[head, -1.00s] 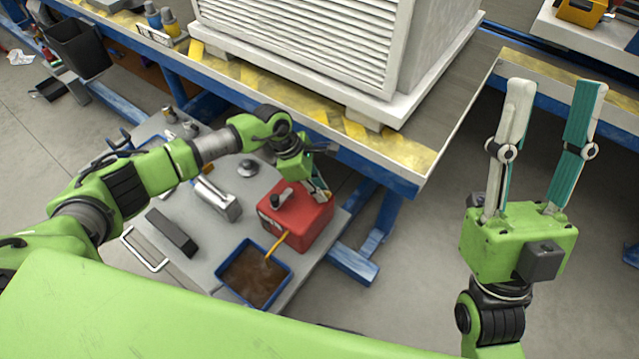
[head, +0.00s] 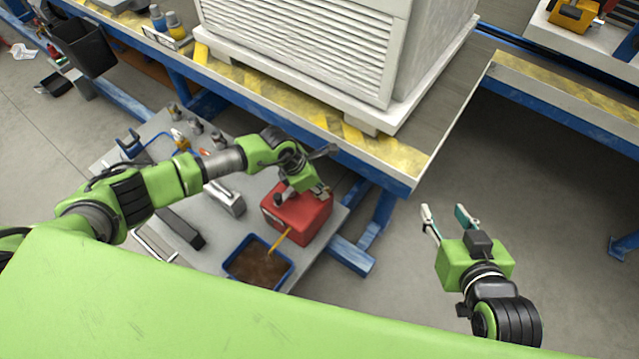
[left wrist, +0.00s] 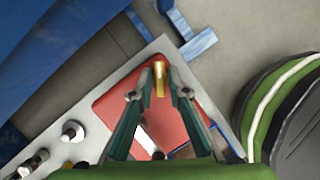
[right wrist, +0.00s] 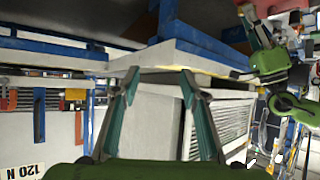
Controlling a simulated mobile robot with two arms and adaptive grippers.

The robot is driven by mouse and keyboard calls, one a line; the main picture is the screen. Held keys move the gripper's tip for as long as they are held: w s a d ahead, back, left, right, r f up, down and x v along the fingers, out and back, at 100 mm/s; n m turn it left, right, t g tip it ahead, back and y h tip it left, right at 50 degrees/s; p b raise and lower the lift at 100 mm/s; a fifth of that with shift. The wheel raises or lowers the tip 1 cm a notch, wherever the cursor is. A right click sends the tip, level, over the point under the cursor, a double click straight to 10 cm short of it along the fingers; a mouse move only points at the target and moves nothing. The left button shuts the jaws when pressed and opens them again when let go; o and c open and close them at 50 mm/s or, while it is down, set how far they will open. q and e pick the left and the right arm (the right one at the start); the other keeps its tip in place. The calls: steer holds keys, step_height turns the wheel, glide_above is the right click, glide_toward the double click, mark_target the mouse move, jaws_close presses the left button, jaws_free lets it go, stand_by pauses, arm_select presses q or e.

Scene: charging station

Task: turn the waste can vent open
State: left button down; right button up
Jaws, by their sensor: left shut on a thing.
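The red waste can (head: 300,218) stands on the low grey cart, with a dark cap on top and a yellow spout (head: 279,243) reaching toward a blue tray. My left gripper (head: 322,190) is over the can's far right part. In the left wrist view, its fingertips (left wrist: 159,86) are closed around a small yellow piece (left wrist: 160,77), seemingly the vent, above the red can top (left wrist: 108,103). How far the vent is turned cannot be told. My right gripper (head: 444,210) is open and empty over the floor at right, and its spread fingers show in the right wrist view (right wrist: 160,74).
The blue tray (head: 233,275) of brown liquid sits beside the can on the cart (head: 165,205). A metal block and a dark bar lie left of it. The blue-framed bench (head: 405,170) with a large white louvred unit (head: 300,40) stands just behind.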

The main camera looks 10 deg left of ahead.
arm_select(q)
steer(key=shift+s+r+n+p, duration=0.1)
steer(key=shift+r+n+p, duration=0.05)
steer(key=shift+n+p, duration=0.4)
steer(key=shift+n+t+y+p, duration=0.35)
steer(key=shift+n+p, duration=0.2)
steer(key=shift+p, duration=0.55)
steer(key=shift+d+n+y+p, duration=0.1)
steer(key=shift+n+y+p, duration=0.15)
steer(key=shift+n+p, duration=0.6)
arm_select(e)
steer(key=s+d+f+g+h, duration=0.1)
steer(key=s+d+f+g, duration=0.2)
steer(key=s, duration=0.4)
steer(key=s+d+f+g+h, duration=0.1)
steer(key=s+d+f+g, duration=0.15)
steer(key=s+g, duration=0.4)
arm_select(q)
steer(key=shift+n+t+y+p, duration=0.4)
steer(key=shift+n+p, duration=0.55)
steer(key=shift+n, duration=0.2)
steer(key=shift+f+n, duration=0.2)
steer(key=shift+n, duration=0.1)
arm_select(e)
step_height(320, 180, down, 10)
steer(key=a, duration=0.1)
steer(key=shift+w+f+t, duration=0.15)
steer(key=shift+f+t, duration=0.1)
steer(key=shift+t, duration=0.2)
